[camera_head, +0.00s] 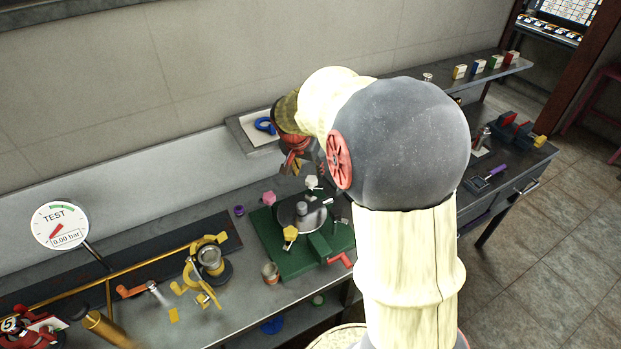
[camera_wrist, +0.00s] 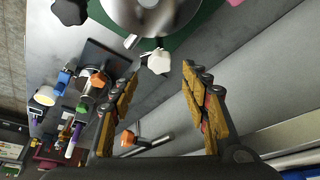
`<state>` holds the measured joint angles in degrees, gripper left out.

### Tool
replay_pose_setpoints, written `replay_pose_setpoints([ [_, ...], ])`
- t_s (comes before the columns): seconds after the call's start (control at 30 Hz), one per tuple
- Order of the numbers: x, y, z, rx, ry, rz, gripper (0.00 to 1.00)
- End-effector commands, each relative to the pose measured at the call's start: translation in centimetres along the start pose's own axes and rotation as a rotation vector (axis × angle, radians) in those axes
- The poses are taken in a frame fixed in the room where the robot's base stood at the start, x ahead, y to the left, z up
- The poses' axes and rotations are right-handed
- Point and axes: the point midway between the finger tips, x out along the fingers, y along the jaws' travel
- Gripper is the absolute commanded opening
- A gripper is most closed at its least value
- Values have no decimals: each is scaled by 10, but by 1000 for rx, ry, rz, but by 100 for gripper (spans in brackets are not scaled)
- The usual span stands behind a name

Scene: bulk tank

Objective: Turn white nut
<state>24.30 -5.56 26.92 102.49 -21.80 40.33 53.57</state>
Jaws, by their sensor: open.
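The white nut (camera_head: 311,182) is a small lobed knob at the back of the round metal lid (camera_head: 288,212) on a green base (camera_head: 270,247). In the wrist view the white nut (camera_wrist: 158,61) lies just beyond and between the fingertips, near the rim of the metal lid (camera_wrist: 150,10). My gripper (camera_wrist: 162,74) is open and empty, with one finger on each side of the nut's line. I see no contact. In the head view my gripper (camera_head: 293,162) is above and behind the nut, partly hidden by my arm.
A pink knob (camera_head: 268,198) and a yellow knob (camera_head: 290,232) stand around the lid. A red handle (camera_head: 340,259) is at the base's front right. A brass pipe assembly (camera_head: 150,265) lies to the left. A wall shelf with a blue ring (camera_head: 265,126) is behind my gripper.

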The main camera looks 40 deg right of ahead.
Motion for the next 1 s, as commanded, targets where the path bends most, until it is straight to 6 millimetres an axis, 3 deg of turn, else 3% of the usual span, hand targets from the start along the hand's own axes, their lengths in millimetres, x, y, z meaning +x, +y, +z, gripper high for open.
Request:
replay_pose_setpoints([
  [0.2,37,1,2,0,-3,1,46],
  [0.4,58,0,2,-2,-2,-1,46],
  [0.77,62,0,1,-2,-1,-2,46],
  [1.0,62,0,1,-2,-1,-2,33],
])
